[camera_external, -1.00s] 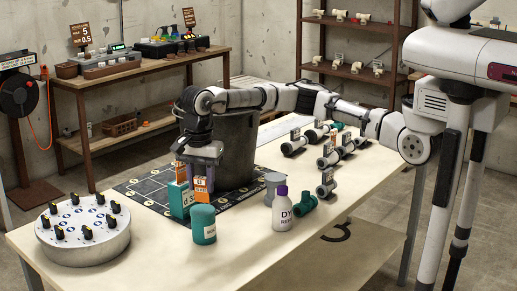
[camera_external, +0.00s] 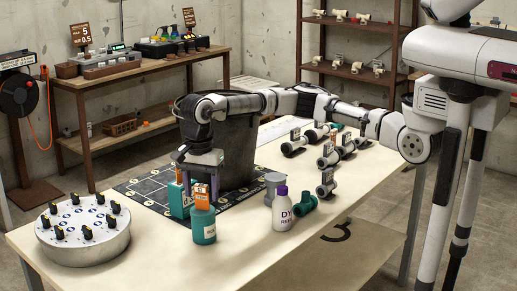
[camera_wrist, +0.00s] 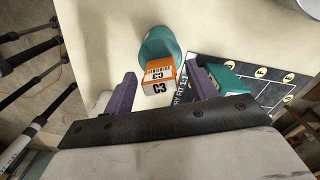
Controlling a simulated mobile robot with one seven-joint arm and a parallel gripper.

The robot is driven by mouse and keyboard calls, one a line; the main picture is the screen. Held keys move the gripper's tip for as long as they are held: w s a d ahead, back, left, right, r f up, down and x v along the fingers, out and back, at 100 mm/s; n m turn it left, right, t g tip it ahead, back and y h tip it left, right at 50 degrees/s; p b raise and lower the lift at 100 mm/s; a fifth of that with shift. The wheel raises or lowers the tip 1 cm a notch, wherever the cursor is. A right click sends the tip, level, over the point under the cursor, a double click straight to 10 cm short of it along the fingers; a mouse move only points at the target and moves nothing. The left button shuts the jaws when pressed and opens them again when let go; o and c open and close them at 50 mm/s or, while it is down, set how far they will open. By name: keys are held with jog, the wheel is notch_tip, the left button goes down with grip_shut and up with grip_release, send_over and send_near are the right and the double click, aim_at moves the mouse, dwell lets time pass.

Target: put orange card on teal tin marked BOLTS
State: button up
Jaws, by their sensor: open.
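The orange card (camera_external: 202,199), marked C3 in the wrist view (camera_wrist: 158,78), stands upright at the top of a teal tin (camera_external: 203,228). Its lower edge overlaps the tin's rim in the external view; whether it rests fully on it is hard to tell. The tin also shows behind the card in the wrist view (camera_wrist: 158,44). Its lettering is too small to read. My gripper (camera_external: 201,184) points down over the tin. Its purple fingers (camera_wrist: 160,70) are open on either side of the card, with a clear gap at the left finger.
A teal box (camera_external: 178,200) stands close beside the gripper on a dark marked mat (camera_external: 146,191). A round knobbed unit (camera_external: 84,235) is left. The front table (camera_external: 240,255) is clear.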

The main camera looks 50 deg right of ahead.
aim_at(201, 185)
notch_tip(201, 185, up, 12)
jog(key=b, duration=0.2)
jog(key=shift+r, duration=0.15)
dwell(0.4)
